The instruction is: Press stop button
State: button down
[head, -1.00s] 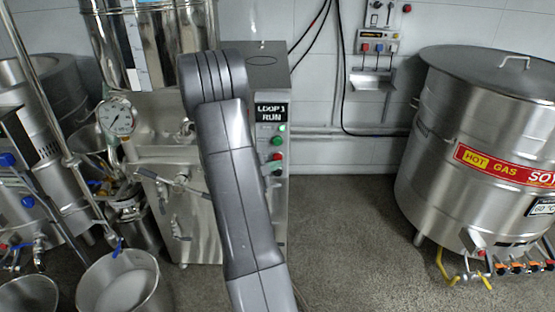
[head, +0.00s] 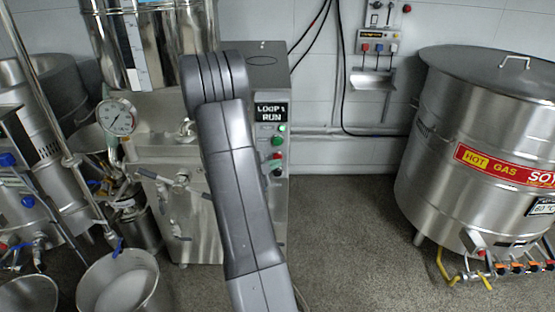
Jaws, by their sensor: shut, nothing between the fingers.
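The control box (head: 271,82) of the mill stands behind my arm, with a display (head: 271,112) that reads "LOOP 1 RUN". Below the display are a lit green lamp (head: 282,128), a green button (head: 277,141) and a red button (head: 277,155), which looks like the stop button. A dark knob (head: 277,172) sits under the red button. My arm rises through the middle of the picture, just left of the buttons. My gripper is hidden behind it, so its place relative to the red button does not show.
A steel hopper (head: 160,45) and a pressure gauge (head: 117,117) stand left of my arm. A large steel tank (head: 440,160) stands at right. A bucket (head: 118,285) is on the floor at front left. Bare floor (head: 350,240) lies between the mill and the tank.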

jog(key=shift+w, duration=0.5)
dwell(0.4)
jog(key=shift+s, duration=0.95)
jog(key=s+b, duration=0.1)
jog(key=s, duration=0.4)
dwell(0.3)
jog(key=shift+w, duration=0.15)
dwell(0.5)
